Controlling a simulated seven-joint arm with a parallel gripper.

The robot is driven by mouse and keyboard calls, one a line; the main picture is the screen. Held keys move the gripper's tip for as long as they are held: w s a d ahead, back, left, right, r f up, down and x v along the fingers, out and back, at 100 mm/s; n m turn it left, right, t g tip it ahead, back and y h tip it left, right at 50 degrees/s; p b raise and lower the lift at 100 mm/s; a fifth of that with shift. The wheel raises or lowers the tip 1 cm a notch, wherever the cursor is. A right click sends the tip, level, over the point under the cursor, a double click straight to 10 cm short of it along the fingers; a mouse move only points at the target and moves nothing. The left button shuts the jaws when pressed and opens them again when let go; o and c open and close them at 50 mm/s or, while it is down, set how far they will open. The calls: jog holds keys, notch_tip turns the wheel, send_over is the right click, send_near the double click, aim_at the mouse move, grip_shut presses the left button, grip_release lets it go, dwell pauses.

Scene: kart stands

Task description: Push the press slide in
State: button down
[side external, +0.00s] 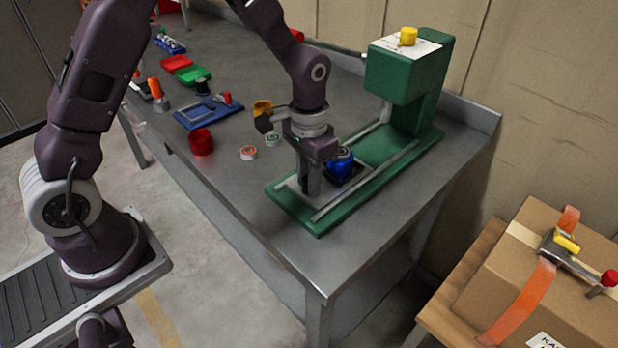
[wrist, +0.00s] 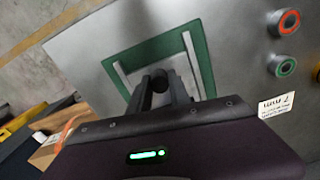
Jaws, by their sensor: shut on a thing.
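The green press (side external: 408,75) stands at the far right of the bench, with a long green base and two pale rails running toward the front. The press slide (side external: 329,196), a grey plate, is at the front end of the rails, out from under the press head. A blue round part (side external: 341,160) in a dark holder sits on it. My gripper (side external: 309,188) points down at the slide's front end. In the wrist view, my gripper (wrist: 158,92) is shut on a dark round knob (wrist: 159,76) of the slide. The blue part is hidden there.
A blue tray (side external: 210,113) lies farther back. The rails between slide and press head look clear. A cardboard box (side external: 555,285) sits off the bench at right.

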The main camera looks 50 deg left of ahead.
jog(key=w, duration=1.5)
jog(key=shift+w+r, duration=0.1)
jog(key=shift+w, duration=0.15)
jog(key=c, duration=1.2)
grip_release()
notch_tip(320, 180, up, 7)
